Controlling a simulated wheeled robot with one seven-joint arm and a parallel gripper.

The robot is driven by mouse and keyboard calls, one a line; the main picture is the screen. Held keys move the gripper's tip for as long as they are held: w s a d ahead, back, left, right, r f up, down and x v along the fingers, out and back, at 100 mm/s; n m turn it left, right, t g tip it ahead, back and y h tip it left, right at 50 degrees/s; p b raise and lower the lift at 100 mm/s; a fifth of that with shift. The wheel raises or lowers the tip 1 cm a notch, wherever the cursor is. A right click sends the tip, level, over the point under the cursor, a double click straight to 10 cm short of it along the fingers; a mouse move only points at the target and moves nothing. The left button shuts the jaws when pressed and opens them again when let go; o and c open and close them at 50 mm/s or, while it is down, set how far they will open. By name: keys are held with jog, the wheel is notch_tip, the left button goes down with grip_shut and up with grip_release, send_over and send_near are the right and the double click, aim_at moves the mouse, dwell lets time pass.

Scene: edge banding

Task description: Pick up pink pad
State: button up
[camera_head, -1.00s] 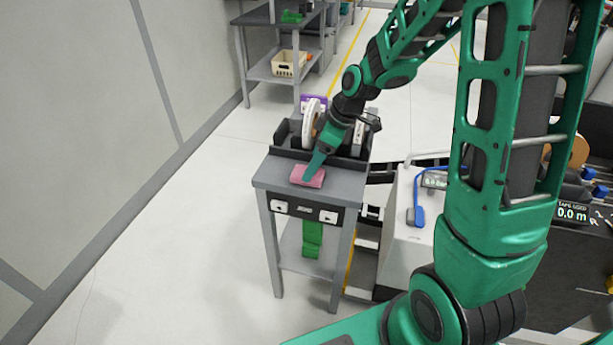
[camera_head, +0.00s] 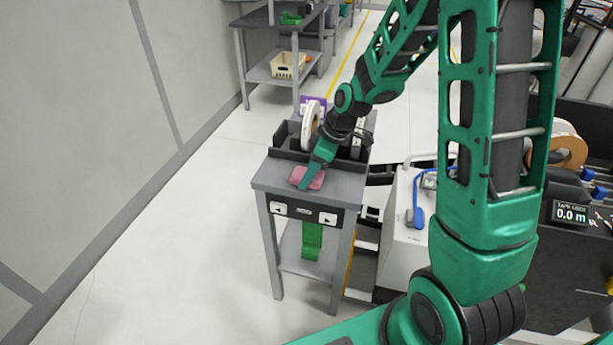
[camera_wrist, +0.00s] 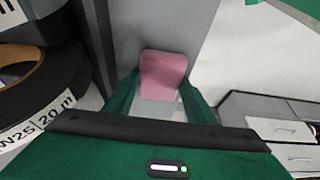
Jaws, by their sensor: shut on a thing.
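The pink pad (camera_head: 311,178) lies on the grey top of a small stand (camera_head: 345,187), near its front edge. My gripper (camera_head: 306,184) reaches down to it from the upper right and is shut on the pad. In the wrist view the pink pad (camera_wrist: 164,72) sits between the tips of the two green fingers, and my gripper (camera_wrist: 160,92) covers its side edges. I cannot tell whether the pad is clear of the surface.
Behind the pad, a dark rack (camera_head: 288,160) on the stand holds upright tape rolls (camera_head: 311,124). One roll (camera_wrist: 35,85) is close at the left in the wrist view. A grey machine (camera_head: 405,230) stands to the right. Open floor (camera_head: 170,230) lies to the left.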

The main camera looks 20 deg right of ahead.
jog(key=shift+r, duration=0.55)
jog(key=r, duration=0.2)
jog(key=a+r, duration=0.1)
jog(key=r, duration=0.1)
jog(key=shift+s+a, duration=0.1)
jog(key=shift+s, duration=0.25)
jog(key=s+a+r, duration=0.5)
jog(key=a+r, duration=0.1)
jog(key=a, duration=0.3)
jog(key=shift+s, duration=0.15)
jog(key=o, duration=0.6)
jog(key=shift+d, duration=0.1)
jog(key=shift+c, duration=0.2)
jog(key=c, duration=0.4)
jog(key=shift+f, duration=0.15)
